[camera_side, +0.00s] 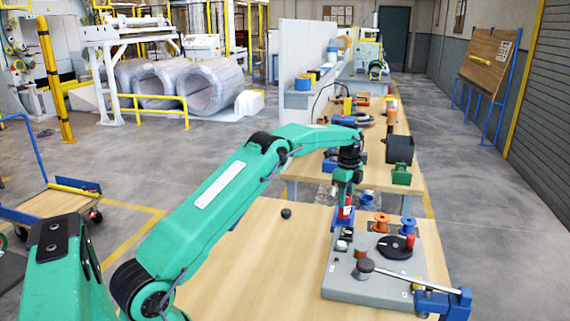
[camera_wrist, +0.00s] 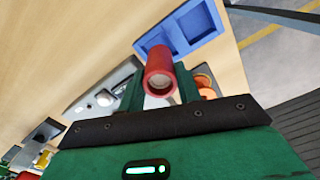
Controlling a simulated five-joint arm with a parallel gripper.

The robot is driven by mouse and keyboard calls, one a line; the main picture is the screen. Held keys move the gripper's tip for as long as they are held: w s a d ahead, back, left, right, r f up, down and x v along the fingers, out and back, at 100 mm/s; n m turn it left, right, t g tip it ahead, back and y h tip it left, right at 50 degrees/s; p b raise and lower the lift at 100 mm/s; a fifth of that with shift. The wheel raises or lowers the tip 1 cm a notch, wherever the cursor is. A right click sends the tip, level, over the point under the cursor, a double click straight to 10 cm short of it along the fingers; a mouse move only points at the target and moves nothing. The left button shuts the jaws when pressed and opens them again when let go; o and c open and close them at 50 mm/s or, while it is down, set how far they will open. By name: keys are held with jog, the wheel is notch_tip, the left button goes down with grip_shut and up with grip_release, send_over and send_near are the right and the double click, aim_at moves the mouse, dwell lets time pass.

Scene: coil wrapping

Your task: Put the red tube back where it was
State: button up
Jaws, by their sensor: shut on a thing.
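The red tube (camera_wrist: 158,66) is between the two green fingers of my gripper (camera_wrist: 160,92), its open end facing the wrist camera. In the side view my gripper (camera_side: 345,192) points down, and part of the red tube (camera_side: 346,212) shows below it. The blue holder (camera_wrist: 205,28) with square recesses lies just past the tube in the wrist view. In the side view the blue holder (camera_side: 338,224) is mostly behind the gripper and tube. I cannot tell whether the tube touches the holder or hangs above it.
A grey machine plate (camera_side: 350,290) carries a black disc (camera_side: 390,249) with a red upright piece (camera_side: 409,241), orange spools (camera_side: 381,220) and a blue clamp (camera_side: 447,301). A small black cap (camera_side: 286,213) lies on the wooden table. The table left of the plate is mostly clear.

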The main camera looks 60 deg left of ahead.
jog(key=shift+f, duration=2)
jog(key=shift+f, duration=0.15)
jog(key=o, duration=1)
notch_tip(320, 180, up, 12)
jog(key=shift+f, duration=0.1)
jog(key=shift+r, duration=0.25)
